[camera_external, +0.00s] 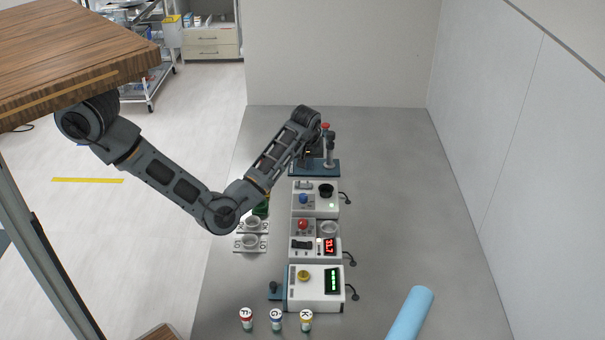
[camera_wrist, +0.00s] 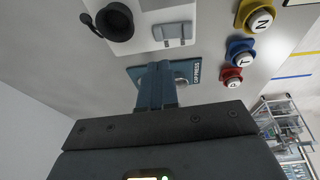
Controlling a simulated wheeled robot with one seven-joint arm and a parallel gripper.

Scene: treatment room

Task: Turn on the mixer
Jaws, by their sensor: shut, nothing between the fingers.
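The mixer appears to be the white box (camera_external: 318,211) with a black round cup on top, a blue knob and a small green light. In the wrist view its white top (camera_wrist: 143,14) fills the upper part, with the black cup (camera_wrist: 116,22) at left and a grey rocker switch (camera_wrist: 173,34) near its edge. I cannot tell the rocker's setting. My gripper (camera_wrist: 158,68) is shut and empty, its fingertips pointing toward the mixer's edge just below the rocker. In the external view, my arm's end hangs above the blue-based stand behind the mixer, and the fingers are hard to make out.
The blue-based stand (camera_external: 329,168) has a red-topped post. In front of the mixer stand a white unit with a red display (camera_external: 315,255) and one with a green display (camera_external: 315,299). Lettered vials (camera_wrist: 238,52) line the wrist view's right.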

